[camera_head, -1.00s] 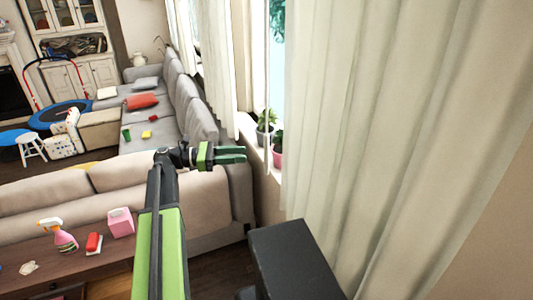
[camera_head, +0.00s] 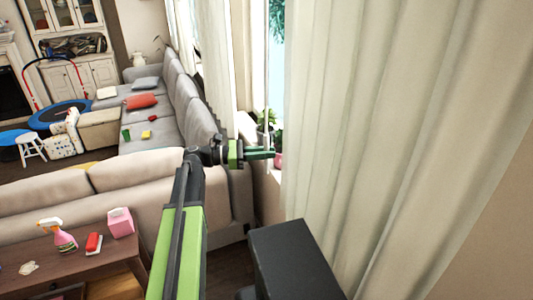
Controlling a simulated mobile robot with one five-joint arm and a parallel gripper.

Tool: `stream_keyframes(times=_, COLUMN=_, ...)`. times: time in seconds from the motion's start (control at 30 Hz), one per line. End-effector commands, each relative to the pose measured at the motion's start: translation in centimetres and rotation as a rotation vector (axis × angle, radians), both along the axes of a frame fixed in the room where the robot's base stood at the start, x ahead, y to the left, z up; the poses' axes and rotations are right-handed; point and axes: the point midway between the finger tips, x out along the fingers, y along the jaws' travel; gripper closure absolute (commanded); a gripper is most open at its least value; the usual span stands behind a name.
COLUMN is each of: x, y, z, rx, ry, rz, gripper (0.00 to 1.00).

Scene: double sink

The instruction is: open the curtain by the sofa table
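A long cream curtain (camera_head: 390,130) hangs on the right side of the view, its left edge beside the window. The sofa table (camera_head: 130,243) is brown wood and stands at the lower left, behind the sofa back. My gripper (camera_head: 274,154) points right, in front of the windowsill, with its tips close to the curtain's left edge. Its green fingers look nearly in line from here, and I cannot tell the gap between them. I cannot tell whether they touch the curtain.
A spray bottle (camera_head: 60,235), a red object (camera_head: 94,243) and a pink box (camera_head: 120,222) are on the sofa table. Potted plants (camera_head: 266,122) stand on the windowsill, partly behind my gripper. Another curtain (camera_head: 208,55) hangs farther back.

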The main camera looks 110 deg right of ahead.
Motion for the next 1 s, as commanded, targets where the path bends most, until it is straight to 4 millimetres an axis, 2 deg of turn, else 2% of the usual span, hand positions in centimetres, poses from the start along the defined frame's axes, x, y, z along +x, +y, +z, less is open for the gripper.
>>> stream_keyframes(times=0.03, x=0.01, y=-0.02, z=0.0, rx=0.0, ry=0.0, rz=0.001, gripper=0.93)
stream_keyframes(times=0.1, x=0.01, y=-0.01, z=0.0, rx=0.0, ry=0.0, rz=0.0, gripper=1.0)
stream_keyframes(times=1.0, x=0.07, y=0.01, z=0.01, rx=0.0, ry=0.0, rz=0.001, gripper=1.0)
